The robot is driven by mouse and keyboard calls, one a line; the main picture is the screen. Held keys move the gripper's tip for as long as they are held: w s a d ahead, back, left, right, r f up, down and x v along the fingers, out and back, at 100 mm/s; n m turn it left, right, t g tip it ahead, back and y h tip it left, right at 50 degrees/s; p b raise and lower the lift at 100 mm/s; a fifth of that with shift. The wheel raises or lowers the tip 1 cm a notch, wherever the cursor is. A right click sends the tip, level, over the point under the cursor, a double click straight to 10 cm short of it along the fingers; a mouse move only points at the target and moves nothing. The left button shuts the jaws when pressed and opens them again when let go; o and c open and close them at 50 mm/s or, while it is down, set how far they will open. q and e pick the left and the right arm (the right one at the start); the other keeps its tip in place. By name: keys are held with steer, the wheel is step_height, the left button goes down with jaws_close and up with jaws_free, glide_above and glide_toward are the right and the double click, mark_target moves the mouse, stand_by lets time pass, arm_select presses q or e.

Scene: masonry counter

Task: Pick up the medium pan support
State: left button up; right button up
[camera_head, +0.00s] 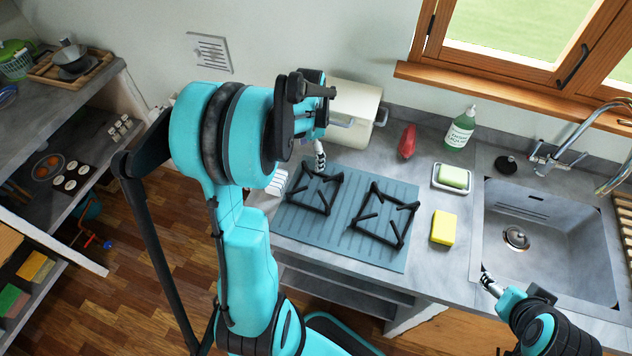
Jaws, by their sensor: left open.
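Two black pan supports sit on a ridged blue-grey mat (345,236) on the counter. The smaller pan support (327,205) is at the left, and the larger pan support (380,237) is to its right. I cannot tell from size alone which one is the medium one. My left gripper (320,158) is open and points down close by the far edge of the smaller support; my own arm hides part of it. No support is in its fingers. My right gripper (488,281) is at the sink's front left corner, far from both supports, its fingers too small to read.
A cream pot (352,104) stands behind the mat. A red object (407,141), a soap bottle (460,130), a soap dish (438,183) and a yellow sponge (443,229) are to the right. The sink (575,258) is further right.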

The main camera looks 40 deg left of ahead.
mark_target(308, 168)
arm_select(q)
steer(key=f, duration=0.2)
steer(key=f+b, duration=0.1)
steer(key=f, duration=0.2)
steer(key=a+f+b, duration=0.1)
steer(key=f, duration=0.2)
steer(key=shift+s+a+f, duration=0.1)
steer(key=shift+s+f, duration=0.1)
steer(key=shift+f, duration=0.05)
steer(key=c, duration=1.6)
steer(key=shift+r, duration=0.1)
